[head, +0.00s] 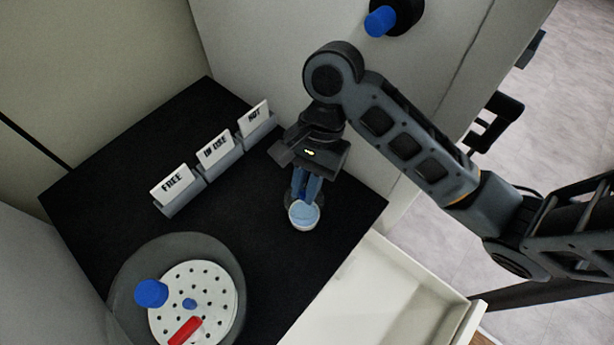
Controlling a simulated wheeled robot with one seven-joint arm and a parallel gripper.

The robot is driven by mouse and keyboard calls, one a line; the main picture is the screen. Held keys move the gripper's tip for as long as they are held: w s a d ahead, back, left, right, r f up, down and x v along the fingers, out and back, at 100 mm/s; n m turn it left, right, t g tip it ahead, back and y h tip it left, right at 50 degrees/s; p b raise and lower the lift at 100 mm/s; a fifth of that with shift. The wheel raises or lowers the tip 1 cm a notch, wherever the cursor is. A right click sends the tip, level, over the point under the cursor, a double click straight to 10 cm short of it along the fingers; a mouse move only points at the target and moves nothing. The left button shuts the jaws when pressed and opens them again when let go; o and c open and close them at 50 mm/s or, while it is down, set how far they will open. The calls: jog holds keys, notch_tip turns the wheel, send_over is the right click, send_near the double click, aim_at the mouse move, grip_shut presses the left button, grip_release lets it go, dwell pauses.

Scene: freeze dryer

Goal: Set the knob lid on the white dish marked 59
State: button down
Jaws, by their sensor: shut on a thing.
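My gripper (304,199) points down over the black worktop, its blue fingers shut on what appears to be the knob lid (303,211), a small pale-blue disc. The fingers hide its knob. A white rim of what looks like the dish (302,227) shows just under the disc. I cannot tell whether the lid rests on the dish or hovers slightly above it. The mark 59 is not readable from here.
Cards reading FREE (172,185), IN USE (214,149) and HOT (254,117) stand in grey holders behind. A round grey vessel (125,275) with a perforated white plate (222,290) is front left. An open white drawer (400,300) is front right.

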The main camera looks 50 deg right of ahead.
notch_tip(320, 180, down, 3)
jog(key=b, duration=0.2)
jog(key=shift+f+b, duration=0.2)
jog(key=shift+b, duration=0.15)
jog(key=shift+f, duration=0.8)
jog(key=shift+f+p, duration=0.4)
jog(key=shift+p, duration=0.15)
jog(key=c, duration=0.5)
grip_release()
jog(key=shift+r, duration=0.15)
jog(key=shift+r+p, duration=0.85)
jog(key=shift+r, duration=2)
